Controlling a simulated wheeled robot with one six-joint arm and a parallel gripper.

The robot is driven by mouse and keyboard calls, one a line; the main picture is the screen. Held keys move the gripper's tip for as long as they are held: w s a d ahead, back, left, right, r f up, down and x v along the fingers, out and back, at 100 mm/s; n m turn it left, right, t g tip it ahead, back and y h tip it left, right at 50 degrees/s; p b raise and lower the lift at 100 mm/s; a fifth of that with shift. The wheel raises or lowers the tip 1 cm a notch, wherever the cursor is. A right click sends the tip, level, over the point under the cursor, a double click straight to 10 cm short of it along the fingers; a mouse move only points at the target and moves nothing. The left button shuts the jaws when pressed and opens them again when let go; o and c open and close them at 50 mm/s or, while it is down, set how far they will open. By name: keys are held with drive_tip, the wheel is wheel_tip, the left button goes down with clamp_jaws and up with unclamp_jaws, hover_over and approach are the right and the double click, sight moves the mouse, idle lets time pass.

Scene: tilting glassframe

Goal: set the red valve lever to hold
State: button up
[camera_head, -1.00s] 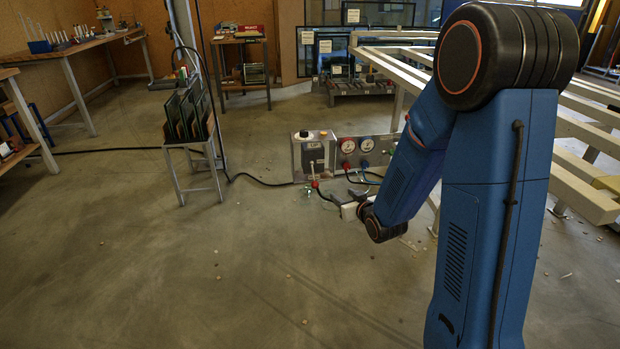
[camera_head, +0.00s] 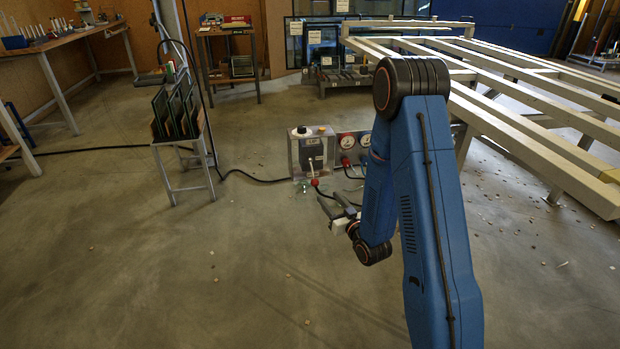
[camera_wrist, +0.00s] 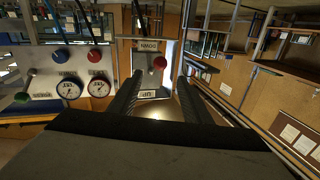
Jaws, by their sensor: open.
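A lever with a red ball knob (camera_head: 315,183) sits on the front of a grey control box (camera_head: 298,160). The knob hangs low, below the box's dark panel. No hold mark is legible. My gripper (camera_head: 332,203) is open, in front of the box. In the wrist view its fingers (camera_wrist: 160,78) stand either side of the knob, with no contact visible.
A black cable (camera_head: 258,181) runs to the box. A glass rack (camera_head: 178,115) stands left; a slatted frame (camera_head: 530,110) stands right.

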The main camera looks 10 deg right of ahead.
sight(313, 173)
drive_tip(key=x, duration=1.6)
clamp_jaws()
